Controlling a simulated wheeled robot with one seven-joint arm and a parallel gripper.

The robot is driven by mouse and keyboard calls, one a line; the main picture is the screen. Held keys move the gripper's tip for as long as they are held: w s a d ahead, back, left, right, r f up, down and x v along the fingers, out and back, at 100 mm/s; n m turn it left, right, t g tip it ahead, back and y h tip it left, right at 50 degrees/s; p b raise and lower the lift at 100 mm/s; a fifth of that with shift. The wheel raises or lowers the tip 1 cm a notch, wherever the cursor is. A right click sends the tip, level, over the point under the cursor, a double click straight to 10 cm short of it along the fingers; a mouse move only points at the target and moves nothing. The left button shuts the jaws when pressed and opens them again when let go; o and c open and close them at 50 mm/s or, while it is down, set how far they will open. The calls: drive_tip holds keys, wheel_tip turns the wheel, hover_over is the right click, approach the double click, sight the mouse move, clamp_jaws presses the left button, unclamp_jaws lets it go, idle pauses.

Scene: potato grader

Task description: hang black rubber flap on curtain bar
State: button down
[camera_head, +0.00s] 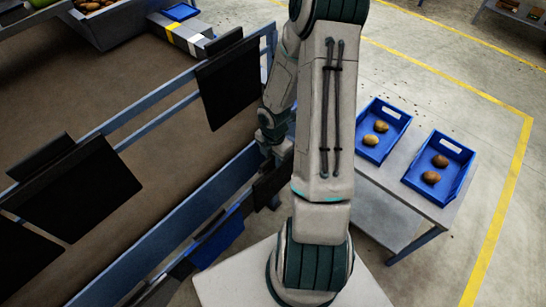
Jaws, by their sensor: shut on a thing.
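The blue curtain bar (137,105) runs diagonally across the left half of the head view. Black rubber flaps hang on it: one toward its far end (228,88), one nearer (88,190) and another at the lower left edge (22,262). A bare stretch of bar lies between the far flap and the nearer one. My gripper (274,158) points down, right of the bar, partly hidden behind my arm. It is shut on a black rubber flap (268,188), which shows just below it. My arm hides part of this flap, and the fingertips are hard to make out.
A blue side rail (172,222) edges the brown belt (150,60). A blue cloth-like piece (217,240) and dark pieces lie beside it. At right, a grey table (388,200) carries two blue trays (399,117) (467,158) with potatoes. Open floor lies farther right.

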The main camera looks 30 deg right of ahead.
drive_tip(key=shift+r+p, duration=0.65)
drive_tip(key=shift+r, duration=0.2)
drive_tip(key=s+d, duration=0.3)
drive_tip(key=s, duration=0.6)
drive_tip(key=shift+s+d+b, duration=0.2)
drive_tip(key=shift+b, duration=0.2)
drive_tip(key=shift+f, duration=0.1)
